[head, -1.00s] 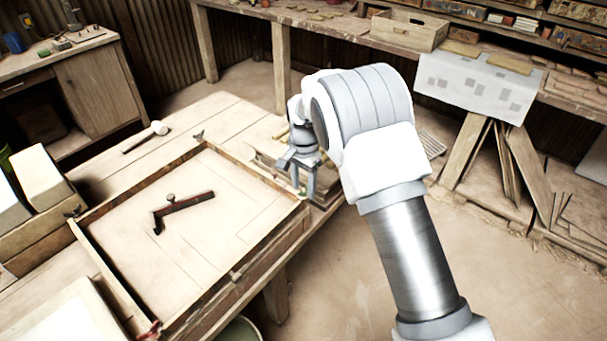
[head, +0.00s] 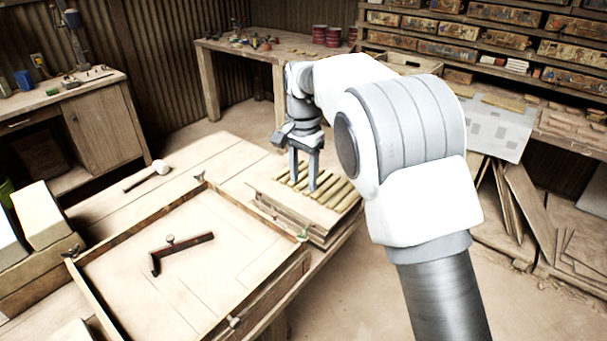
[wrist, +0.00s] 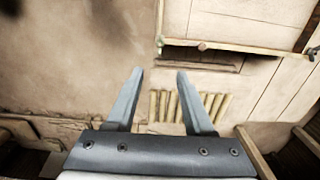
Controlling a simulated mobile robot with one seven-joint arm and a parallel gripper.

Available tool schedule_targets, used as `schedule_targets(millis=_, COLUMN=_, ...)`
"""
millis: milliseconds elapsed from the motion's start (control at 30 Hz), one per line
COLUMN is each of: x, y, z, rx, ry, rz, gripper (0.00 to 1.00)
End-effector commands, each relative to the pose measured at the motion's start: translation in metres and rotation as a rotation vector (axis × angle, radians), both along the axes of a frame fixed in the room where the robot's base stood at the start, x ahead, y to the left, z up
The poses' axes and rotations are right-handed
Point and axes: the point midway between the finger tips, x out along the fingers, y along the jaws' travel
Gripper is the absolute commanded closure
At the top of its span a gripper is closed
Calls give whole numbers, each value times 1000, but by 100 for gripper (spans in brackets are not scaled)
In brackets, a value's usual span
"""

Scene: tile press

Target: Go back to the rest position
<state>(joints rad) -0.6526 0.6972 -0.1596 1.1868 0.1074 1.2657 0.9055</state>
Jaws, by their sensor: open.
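My gripper (head: 304,172) is in the head view, pointing down above a stacked board (head: 325,217) with several yellowish strips (head: 340,193) on it. Its two fingers are apart with nothing between them. In the wrist view my gripper (wrist: 160,72) also shows spread, empty fingers, with the strips (wrist: 187,106) beyond and below them. Whether the fingertips touch the strips is hard to tell, but they look clear of them.
A wooden frame tray (head: 250,288) holding a dark L-shaped tool (head: 182,250) lies left of my gripper. A mallet (head: 148,176) lies behind it on the worktable. A back bench (head: 225,46) and a shelf bench with a hanging sheet (head: 490,128) stand further off. Open floor lies right.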

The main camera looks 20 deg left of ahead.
Motion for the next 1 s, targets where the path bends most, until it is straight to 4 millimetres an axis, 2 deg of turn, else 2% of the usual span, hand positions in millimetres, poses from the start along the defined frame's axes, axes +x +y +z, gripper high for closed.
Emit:
schedule_targets(millis=333, x=0, y=-1, z=2, rx=1, ry=-2, rz=0, gripper=48)
schedule_targets(millis=467, x=-1, y=-16, z=17, rx=14, ry=-15, rz=5, gripper=48)
schedule_targets(millis=633, x=-10, y=-65, z=58, rx=50, ry=-59, rz=34, gripper=48)
schedule_targets(millis=767, x=-27, y=-107, z=87, rx=74, ry=-102, rz=69, gripper=48)
schedule_targets(millis=1000, x=-74, y=-177, z=125, rx=91, ry=-192, rz=141, gripper=48)
